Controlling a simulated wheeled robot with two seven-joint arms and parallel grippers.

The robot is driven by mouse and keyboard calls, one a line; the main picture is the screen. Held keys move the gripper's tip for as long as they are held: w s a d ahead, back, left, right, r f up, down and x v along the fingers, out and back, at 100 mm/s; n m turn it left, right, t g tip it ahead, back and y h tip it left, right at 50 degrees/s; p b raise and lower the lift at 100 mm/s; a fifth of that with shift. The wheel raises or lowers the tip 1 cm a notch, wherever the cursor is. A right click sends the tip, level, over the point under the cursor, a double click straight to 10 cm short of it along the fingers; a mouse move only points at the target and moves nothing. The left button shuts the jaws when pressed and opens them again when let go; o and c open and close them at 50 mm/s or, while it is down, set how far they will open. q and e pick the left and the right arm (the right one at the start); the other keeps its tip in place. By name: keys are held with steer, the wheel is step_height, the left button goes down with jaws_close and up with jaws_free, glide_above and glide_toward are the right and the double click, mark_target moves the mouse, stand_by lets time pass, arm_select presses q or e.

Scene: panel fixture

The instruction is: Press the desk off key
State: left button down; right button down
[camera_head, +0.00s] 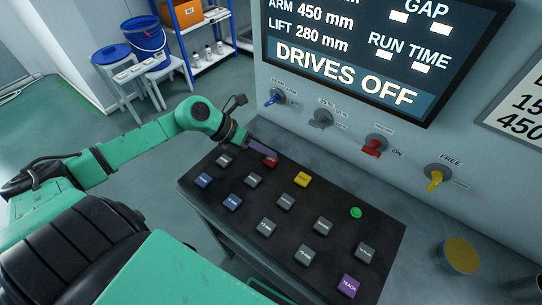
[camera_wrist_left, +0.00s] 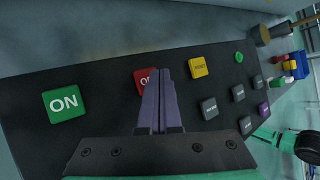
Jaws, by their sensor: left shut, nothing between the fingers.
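The desk (camera_head: 230,205) is a dark sloped panel with several square keys. The red key (camera_head: 270,161), which reads as the off key, sits near its back edge. It also shows in the left wrist view (camera_wrist_left: 141,82), partly covered by my fingers. My left gripper (camera_head: 271,153) is shut and empty, its purple fingers at the red key. Whether the tips touch it I cannot tell. A green ON key (camera_wrist_left: 64,103) lies to the left of the red key in the left wrist view; the gripper hides it in the head view. My right gripper is not in view.
A yellow key (camera_head: 302,179) is beside the red one, with grey, blue and purple keys around. A wall panel with knobs, including a red knob (camera_head: 375,146), rises behind the desk under a screen (camera_head: 345,65) reading DRIVES OFF.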

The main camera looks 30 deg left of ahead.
mark_target(267, 160)
arm_select(q)
steer(key=shift+r, duration=0.2)
step_height(267, 160, up, 5)
steer(key=p, duration=0.4)
steer(key=shift+f, duration=0.1)
stand_by(0.8)
